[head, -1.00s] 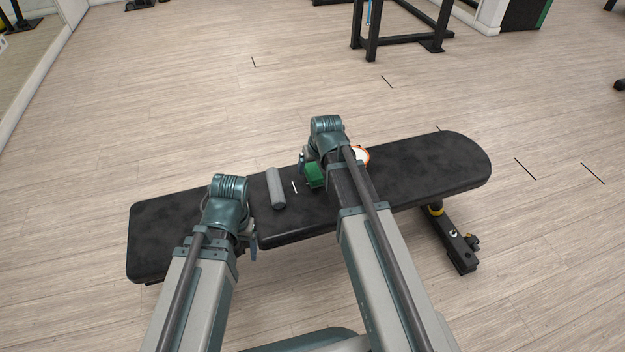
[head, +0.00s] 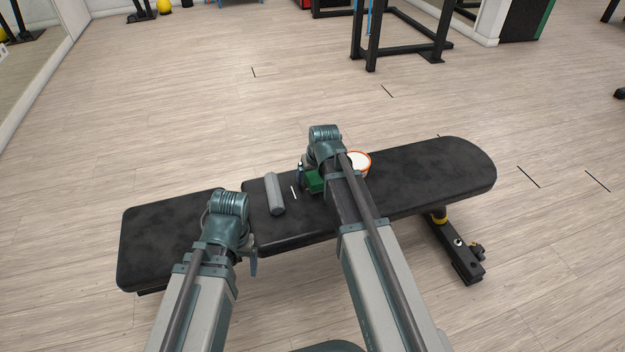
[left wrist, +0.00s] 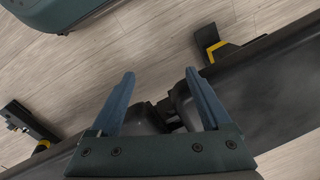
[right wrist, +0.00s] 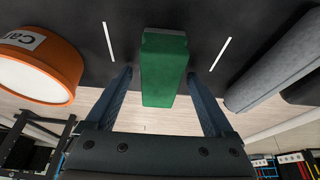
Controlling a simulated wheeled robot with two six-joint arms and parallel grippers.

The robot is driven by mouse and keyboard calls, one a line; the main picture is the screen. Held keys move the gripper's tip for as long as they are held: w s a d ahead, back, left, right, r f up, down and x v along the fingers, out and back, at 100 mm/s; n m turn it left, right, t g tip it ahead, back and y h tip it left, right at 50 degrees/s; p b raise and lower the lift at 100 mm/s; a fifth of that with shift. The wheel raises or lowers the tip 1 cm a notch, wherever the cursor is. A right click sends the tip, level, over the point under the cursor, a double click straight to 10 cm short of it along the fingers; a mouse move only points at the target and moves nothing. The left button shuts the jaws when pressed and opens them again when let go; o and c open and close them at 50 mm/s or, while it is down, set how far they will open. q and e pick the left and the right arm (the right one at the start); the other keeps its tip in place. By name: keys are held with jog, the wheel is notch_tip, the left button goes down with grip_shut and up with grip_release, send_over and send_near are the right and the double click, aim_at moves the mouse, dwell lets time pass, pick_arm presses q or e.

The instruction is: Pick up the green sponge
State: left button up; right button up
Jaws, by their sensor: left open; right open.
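The green sponge (head: 315,182) lies on the black bench, partly hidden by my right arm in the head view. In the right wrist view the sponge (right wrist: 164,68) is a green block between the two fingers of my open right gripper (right wrist: 160,88), with gaps on both sides. My right gripper (head: 306,176) is mostly hidden behind its wrist in the head view. My left gripper (left wrist: 160,92) is open and empty at the near edge of the bench, left of the sponge. In the head view its fingers (head: 251,256) are mostly hidden.
A grey roller (head: 274,194) lies on the bench (head: 440,172) left of the sponge, beside a thin white line. A white and orange round container (head: 360,162) stands right of my right wrist. A black rack stands on the floor behind.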

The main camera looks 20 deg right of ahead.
jog(key=shift+f, duration=0.25)
grip_shut()
dwell(0.4)
